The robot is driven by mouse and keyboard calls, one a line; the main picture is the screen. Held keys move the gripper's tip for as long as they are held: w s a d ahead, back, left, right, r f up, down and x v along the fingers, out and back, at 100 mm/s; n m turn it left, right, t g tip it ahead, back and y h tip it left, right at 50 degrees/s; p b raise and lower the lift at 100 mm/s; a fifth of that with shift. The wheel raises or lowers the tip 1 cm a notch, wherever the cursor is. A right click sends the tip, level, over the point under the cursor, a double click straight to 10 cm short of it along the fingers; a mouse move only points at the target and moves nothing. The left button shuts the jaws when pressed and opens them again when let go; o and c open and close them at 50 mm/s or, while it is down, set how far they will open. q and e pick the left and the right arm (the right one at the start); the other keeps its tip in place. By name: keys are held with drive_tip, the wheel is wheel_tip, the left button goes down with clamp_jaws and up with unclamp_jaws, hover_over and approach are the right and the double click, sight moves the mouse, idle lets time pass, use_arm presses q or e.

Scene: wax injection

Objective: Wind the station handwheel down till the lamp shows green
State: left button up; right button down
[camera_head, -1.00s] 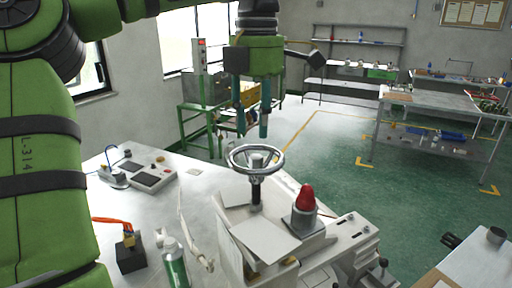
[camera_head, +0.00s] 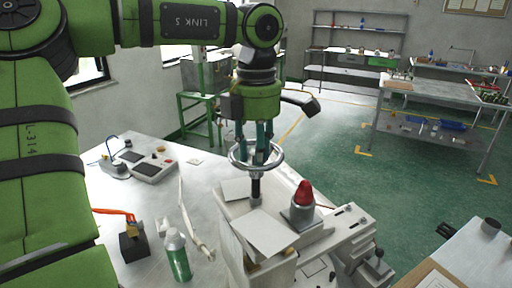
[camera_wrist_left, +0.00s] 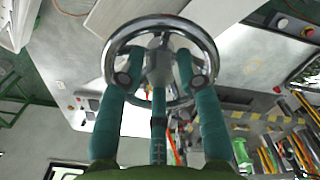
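The chrome handwheel (camera_head: 256,168) sits on a dark threaded spindle on top of the pale wax station (camera_head: 232,240). It fills the upper middle of the left wrist view (camera_wrist_left: 112,52). My left gripper (camera_head: 257,150) points straight down over the wheel. In the left wrist view its teal fingers (camera_wrist_left: 160,78) are spread apart around the hub, with their tips at the wheel inside the rim outline. Whether they touch the spokes or rim is unclear. The lamp (camera_head: 304,193) beside the wheel shows red. My right gripper is not in view.
A green-labelled bottle (camera_head: 178,258), a black block with an orange-handled tool (camera_head: 133,244) and a grey control box (camera_head: 155,168) stand on the bench left of the station. A workbench (camera_head: 425,108) stands behind right. Green floor lies clear between.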

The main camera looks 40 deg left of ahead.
use_arm(q)
clamp_jaws()
drive_tip(key=shift+f+n+b, duration=0.15)
drive_tip(key=shift+n+b, duration=0.25)
drive_tip(key=shift+b, duration=0.1)
drive_tip(key=shift+n, duration=0.6)
unclamp_jaws()
wheel_tip(320, 180, up, 12)
